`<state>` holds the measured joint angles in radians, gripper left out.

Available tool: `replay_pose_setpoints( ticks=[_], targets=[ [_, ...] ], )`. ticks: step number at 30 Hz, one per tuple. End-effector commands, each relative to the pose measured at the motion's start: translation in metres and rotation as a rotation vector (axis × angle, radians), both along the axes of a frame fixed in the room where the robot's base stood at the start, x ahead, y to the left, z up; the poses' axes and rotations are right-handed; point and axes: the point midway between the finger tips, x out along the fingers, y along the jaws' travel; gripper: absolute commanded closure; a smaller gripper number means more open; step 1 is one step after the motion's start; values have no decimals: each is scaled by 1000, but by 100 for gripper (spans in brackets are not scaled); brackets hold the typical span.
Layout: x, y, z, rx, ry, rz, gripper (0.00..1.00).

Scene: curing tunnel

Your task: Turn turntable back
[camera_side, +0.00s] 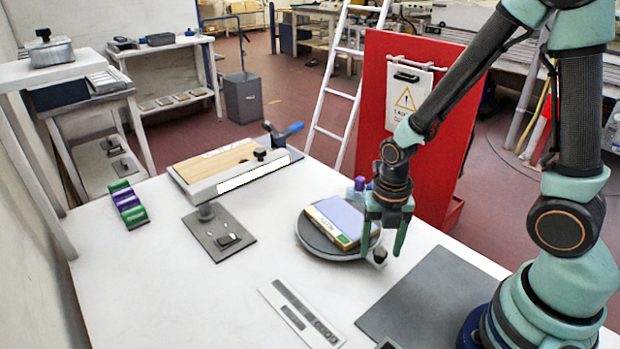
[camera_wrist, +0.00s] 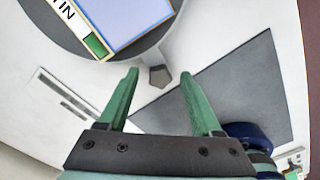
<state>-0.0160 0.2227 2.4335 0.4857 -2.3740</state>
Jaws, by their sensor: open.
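The turntable (camera_side: 310,238) is a round dark grey disc on the white table, with a lighter rim. A flat box (camera_side: 340,217) with a lilac top and a cream, lettered side lies on it. A small dark knob (camera_side: 380,256) sticks out at the turntable's right front edge; it also shows in the wrist view (camera_wrist: 159,77). My gripper (camera_side: 382,250) points down over that edge, open and empty. In the wrist view its green fingers (camera_wrist: 160,75) stand apart, with the knob between and just beyond their tips. I cannot tell the exact height of the tips above the knob.
A dark grey mat (camera_side: 430,300) lies right of the turntable, and a labelled strip (camera_side: 301,314) lies in front. A grey plate with a post (camera_side: 218,234) and a clamped board (camera_side: 225,168) are left and behind. A red panel (camera_side: 425,130) stands behind the table.

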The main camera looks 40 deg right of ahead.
Motion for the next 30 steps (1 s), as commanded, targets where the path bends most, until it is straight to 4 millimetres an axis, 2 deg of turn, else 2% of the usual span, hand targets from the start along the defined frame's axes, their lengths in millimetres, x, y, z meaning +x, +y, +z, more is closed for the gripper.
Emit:
replay_pose_setpoints(
  ticks=[2,5,7,8,30],
  targets=[
    [0,0,0,0,0,0,34],
    [0,0,0,0,0,0,68],
    [0,0,0,0,0,0,95],
    [0,0,0,0,0,0,100],
    [0,0,1,0,0,1,100]
  ],
)
